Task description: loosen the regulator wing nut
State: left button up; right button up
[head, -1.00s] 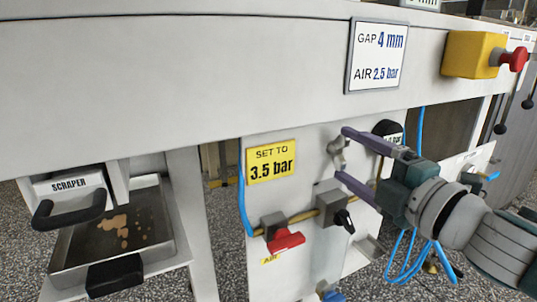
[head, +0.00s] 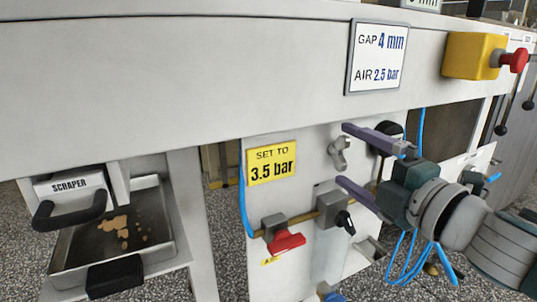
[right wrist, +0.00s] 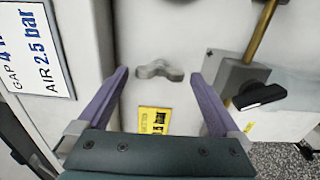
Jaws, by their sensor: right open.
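The regulator wing nut (head: 338,153) is a small grey two-winged part on the white panel, right of the yellow "SET TO 3.5 bar" sign (head: 271,163). It also shows in the right wrist view (right wrist: 160,70), ahead of the fingers and midway between them. My right gripper (head: 352,155) is open, its purple fingers wide apart. In the right wrist view the gripper (right wrist: 160,92) is empty, and the fingertips stop short of the nut. I see no contact. My left gripper is not in view.
A red-handled air valve (head: 286,242) and a black-handled valve (head: 344,221) sit below on a brass pipe. A dark round gauge (head: 388,136) is partly hidden by my gripper. Blue hoses (head: 408,262) hang below. The frame beam (head: 200,85) overhangs above.

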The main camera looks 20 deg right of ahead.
jog(key=s+p, duration=0.1)
jog(key=s, duration=0.9)
jog(key=shift+d+p, duration=0.3)
jog(key=shift+d, duration=0.1)
